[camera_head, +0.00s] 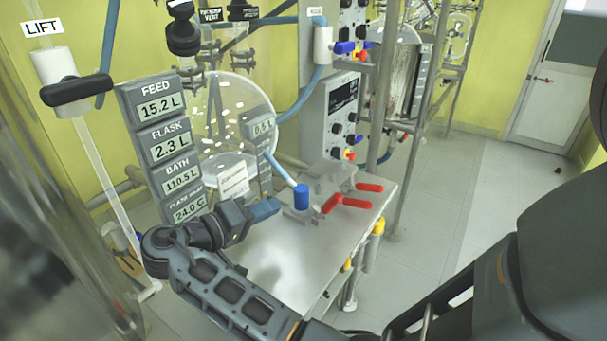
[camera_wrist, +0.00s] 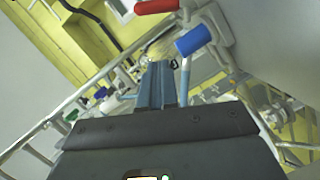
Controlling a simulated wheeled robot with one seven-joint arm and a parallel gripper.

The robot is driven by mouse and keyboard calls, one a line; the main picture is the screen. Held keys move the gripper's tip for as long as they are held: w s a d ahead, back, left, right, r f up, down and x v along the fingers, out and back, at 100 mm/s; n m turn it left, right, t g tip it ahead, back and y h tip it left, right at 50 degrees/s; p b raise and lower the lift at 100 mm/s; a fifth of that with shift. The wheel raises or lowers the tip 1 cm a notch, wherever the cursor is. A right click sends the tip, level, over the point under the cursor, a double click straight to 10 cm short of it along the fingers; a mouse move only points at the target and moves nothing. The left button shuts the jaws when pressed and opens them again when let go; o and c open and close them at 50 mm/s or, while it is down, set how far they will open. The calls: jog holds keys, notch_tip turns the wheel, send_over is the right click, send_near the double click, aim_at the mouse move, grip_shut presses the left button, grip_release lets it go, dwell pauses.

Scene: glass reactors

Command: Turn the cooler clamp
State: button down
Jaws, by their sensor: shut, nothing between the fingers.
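My gripper (camera_head: 266,208) is shut and empty above the steel table. Its fingers point right, toward a blue cylindrical cap (camera_head: 301,197), with a small gap in the picture. In the wrist view, the closed fingers (camera_wrist: 163,84) point up the picture. The blue cap (camera_wrist: 193,41) is to their upper right, and a red handle (camera_wrist: 156,6) is at the top edge.
A display column (camera_head: 160,150) and a round glass flask (camera_head: 217,120) stand behind my gripper. A grey control box (camera_head: 328,115) with knobs stands at the back of the steel table (camera_head: 280,265). The table's front is bare. Open floor lies to the right.

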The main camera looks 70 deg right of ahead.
jog(key=shift+m+g+y, duration=0.3)
jog(key=shift+m, duration=0.3)
jog(key=shift+s+a+f+p+x, duration=0.15)
jog(key=shift+s+a+p+x, duration=0.2)
jog(key=shift+x, duration=1.55)
jog(key=shift+s+a+f+p+x, duration=0.15)
jog(key=shift+s+p+x, duration=0.35)
jog(key=shift+x, duration=1.45)
jog(key=shift+s+a+f+p+x, duration=0.25)
jog(key=shift+p+x, duration=0.3)
jog(key=shift+x, duration=1.35)
jog(key=shift+d+b, duration=0.15)
jog(key=shift+b, duration=0.15)
